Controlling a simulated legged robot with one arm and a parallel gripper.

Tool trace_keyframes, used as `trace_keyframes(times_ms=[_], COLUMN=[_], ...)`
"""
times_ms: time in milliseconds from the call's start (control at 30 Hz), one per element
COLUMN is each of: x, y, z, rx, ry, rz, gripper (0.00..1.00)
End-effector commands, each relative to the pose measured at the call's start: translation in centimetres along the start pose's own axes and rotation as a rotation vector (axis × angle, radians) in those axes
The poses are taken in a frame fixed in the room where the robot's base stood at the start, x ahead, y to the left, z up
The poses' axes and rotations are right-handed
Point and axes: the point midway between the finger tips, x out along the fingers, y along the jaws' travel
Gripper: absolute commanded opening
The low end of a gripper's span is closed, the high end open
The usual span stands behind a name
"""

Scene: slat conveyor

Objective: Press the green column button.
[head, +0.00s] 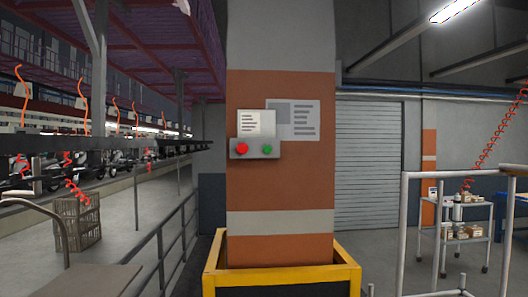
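The green button (267,149) sits on the right side of a small grey control box (254,154). A red button (242,148) sits on the left side of the same box. The box is mounted on the front of a square column (281,188) painted grey and orange with a pale band. My gripper is not in view.
A yellow guard frame (282,275) surrounds the column's foot. A grey railing (160,245) runs along the left, beyond it a crate (76,222) and a conveyor line. A white rail frame (403,235) and a cart (455,238) stand at the right.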

Motion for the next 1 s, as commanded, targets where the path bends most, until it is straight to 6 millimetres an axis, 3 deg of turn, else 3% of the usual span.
trace_keyframes(times_ms=[333,1000], x=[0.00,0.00], y=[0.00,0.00], z=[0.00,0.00], rx=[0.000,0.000], ry=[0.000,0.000], rz=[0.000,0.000], gripper=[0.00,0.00])
